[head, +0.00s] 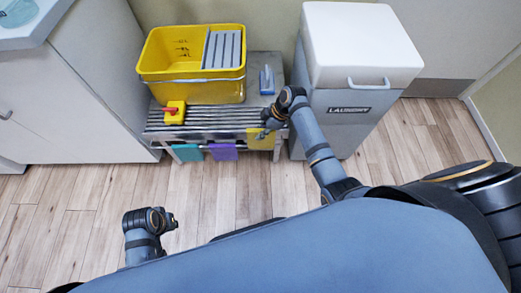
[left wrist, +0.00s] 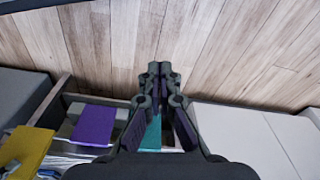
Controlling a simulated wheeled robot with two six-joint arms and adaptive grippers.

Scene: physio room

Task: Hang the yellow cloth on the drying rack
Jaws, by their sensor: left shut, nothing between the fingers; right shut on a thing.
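The yellow cloth (head: 257,141) is at the right end of the front of the drying rack (head: 208,117), a low metal slatted frame. My right gripper (head: 264,132) is shut on the cloth near its upper edge. I cannot tell whether the rail bears the cloth. In the left wrist view the yellow cloth (left wrist: 28,148) shows at lower left. A teal cloth (head: 187,153) and a purple cloth (head: 223,152) hang on the front to its left. My left gripper (head: 173,220) is shut and empty, above the floor in front of the rack; its fingers (left wrist: 154,70) also show in the left wrist view.
A yellow bucket (head: 165,61) with a grey insert stands on the rack. A yellow block-like item with a red top (head: 175,112) and a blue-grey brush-like item (head: 267,82) lie there too. A laundry bin (head: 352,105) stands close on the right, a cabinet (head: 85,110) on the left.

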